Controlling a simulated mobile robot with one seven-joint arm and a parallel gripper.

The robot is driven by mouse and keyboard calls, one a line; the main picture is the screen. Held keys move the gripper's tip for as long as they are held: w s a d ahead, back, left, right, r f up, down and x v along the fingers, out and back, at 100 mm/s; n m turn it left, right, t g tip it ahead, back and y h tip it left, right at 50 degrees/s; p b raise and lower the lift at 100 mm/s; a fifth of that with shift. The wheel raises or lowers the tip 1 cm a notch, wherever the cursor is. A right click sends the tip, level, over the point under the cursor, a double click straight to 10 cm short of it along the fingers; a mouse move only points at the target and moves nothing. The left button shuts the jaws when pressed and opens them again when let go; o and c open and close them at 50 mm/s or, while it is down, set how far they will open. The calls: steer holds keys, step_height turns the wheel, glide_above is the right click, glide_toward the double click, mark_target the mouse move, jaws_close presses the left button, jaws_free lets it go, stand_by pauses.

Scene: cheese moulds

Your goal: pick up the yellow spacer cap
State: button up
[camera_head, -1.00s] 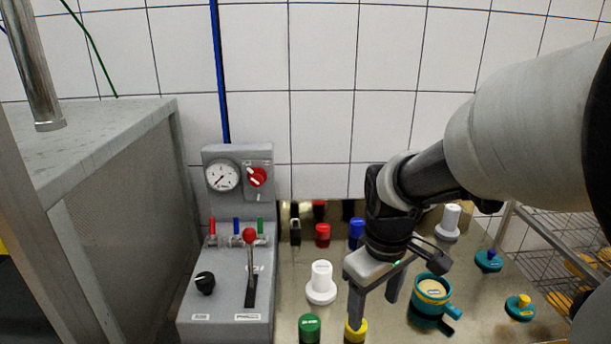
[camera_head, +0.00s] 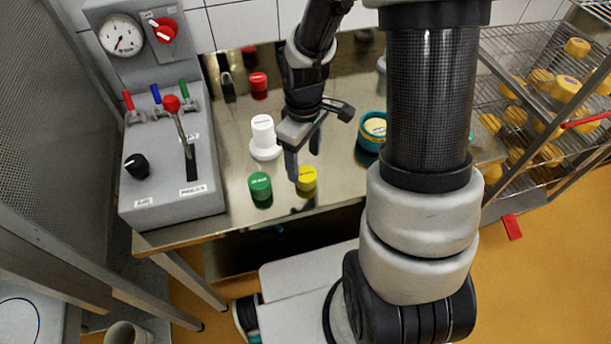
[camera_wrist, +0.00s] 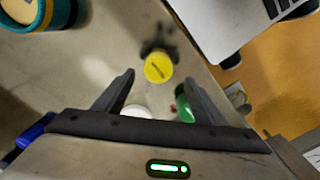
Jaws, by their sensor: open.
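The yellow spacer cap (camera_head: 307,179) stands on the metal table close to its front edge. In the wrist view the cap (camera_wrist: 158,67) is a round yellow disc with a dark slot-like mark, just beyond the fingertips and roughly between their lines. My gripper (camera_head: 303,166) is open and empty, pointing down just behind and above the cap in the head view. In the wrist view my gripper (camera_wrist: 161,78) shows both fingers spread wide, with nothing held between them. I cannot tell the exact height gap.
A green cap (camera_head: 260,186) stands left of the yellow one, close to a finger in the wrist view. A white stepped piece (camera_head: 264,138) and a red cap (camera_head: 258,86) stand behind. A teal mould (camera_head: 372,128) is to the right. The grey control box (camera_head: 170,170) bounds the left.

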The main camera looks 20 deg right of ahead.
mark_target(306, 173)
steer(key=f, duration=0.6)
steer(key=shift+d+f, duration=0.2)
steer(key=shift+f, duration=0.1)
steer(key=c, duration=1.1)
steer(key=shift+r, duration=0.1)
